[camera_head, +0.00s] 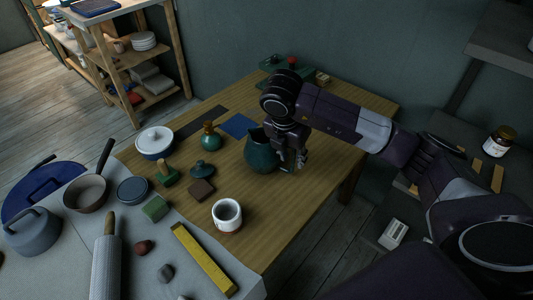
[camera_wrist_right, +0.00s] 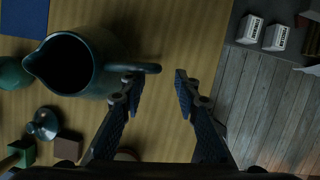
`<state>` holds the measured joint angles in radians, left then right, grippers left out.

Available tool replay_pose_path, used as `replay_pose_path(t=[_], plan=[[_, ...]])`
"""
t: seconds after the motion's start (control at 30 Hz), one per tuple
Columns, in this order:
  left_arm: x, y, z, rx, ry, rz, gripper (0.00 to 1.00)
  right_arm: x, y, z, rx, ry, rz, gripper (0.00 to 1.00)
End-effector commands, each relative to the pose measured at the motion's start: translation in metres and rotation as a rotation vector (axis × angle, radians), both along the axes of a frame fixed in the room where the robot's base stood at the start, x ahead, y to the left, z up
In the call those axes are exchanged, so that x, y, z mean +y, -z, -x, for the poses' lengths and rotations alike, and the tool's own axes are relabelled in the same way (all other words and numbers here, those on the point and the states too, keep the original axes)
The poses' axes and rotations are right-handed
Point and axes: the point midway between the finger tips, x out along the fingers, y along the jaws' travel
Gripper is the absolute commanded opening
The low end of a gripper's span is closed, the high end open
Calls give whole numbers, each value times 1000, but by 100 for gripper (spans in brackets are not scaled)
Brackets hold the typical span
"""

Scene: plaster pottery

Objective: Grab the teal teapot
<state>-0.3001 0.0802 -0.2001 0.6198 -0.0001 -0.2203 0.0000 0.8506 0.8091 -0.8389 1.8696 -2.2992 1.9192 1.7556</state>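The teal teapot (camera_head: 261,152), a jug-like pot with a spout and an open top, stands upright on the wooden table. In the right wrist view the teapot (camera_wrist_right: 100,65) shows its dark mouth, its spout to the left and its handle (camera_wrist_right: 150,68) to the right. My right gripper (camera_head: 292,160) is beside the teapot on its handle side. In the right wrist view the gripper (camera_wrist_right: 157,82) is open, with the handle's end reaching toward the gap between the fingers. I cannot tell whether a finger touches it. My left gripper is out of view.
A green vase (camera_head: 211,138), a small teal lid (camera_head: 203,169) and a brown block (camera_head: 201,190) lie left of the teapot. A white mug (camera_head: 227,215) stands in front. The table's right edge is near the gripper. Bare wood (camera_head: 275,215) lies in front of the teapot.

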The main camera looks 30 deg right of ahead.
Motion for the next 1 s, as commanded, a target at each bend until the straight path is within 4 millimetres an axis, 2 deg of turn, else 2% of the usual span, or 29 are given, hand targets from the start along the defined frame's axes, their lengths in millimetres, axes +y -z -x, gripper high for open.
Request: replay_pose_path(t=[0.33, 0.63, 0.9, 1.0], plan=[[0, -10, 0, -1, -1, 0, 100, -10, 43, -11, 3, 0, -1, 29], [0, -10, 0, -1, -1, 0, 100, -11, 49, -12, 1, -1, -2, 29], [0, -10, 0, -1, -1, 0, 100, -11, 48, -12, 1, -1, -2, 0], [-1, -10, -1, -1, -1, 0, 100, -11, 48, -12, 1, -1, -2, 0]])
